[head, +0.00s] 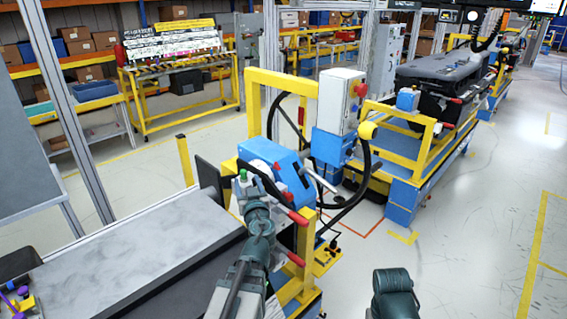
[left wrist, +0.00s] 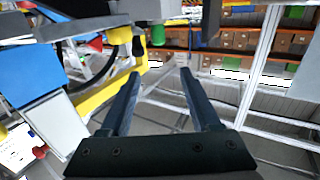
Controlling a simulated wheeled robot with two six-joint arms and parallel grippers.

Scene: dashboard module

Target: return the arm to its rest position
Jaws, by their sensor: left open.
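My left arm (head: 243,278) comes in from the bottom of the head view and reaches up to the blue and yellow workstation. My left gripper (head: 257,190) is small there, close in the picture to the blue machine (head: 283,172), and its fingertips are hard to make out. In the left wrist view my left gripper (left wrist: 158,80) is open, its two dark fingers apart with nothing between them. A dark part of my right arm (head: 393,293) shows at the bottom; its gripper is out of view.
A grey worktable (head: 140,255) fills the lower left. The yellow frame (head: 255,100), a white control box (head: 341,100) and black hoses stand around the machine. A conveyor with a black dashboard module (head: 445,75) is behind. The floor (head: 475,220) at right is clear.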

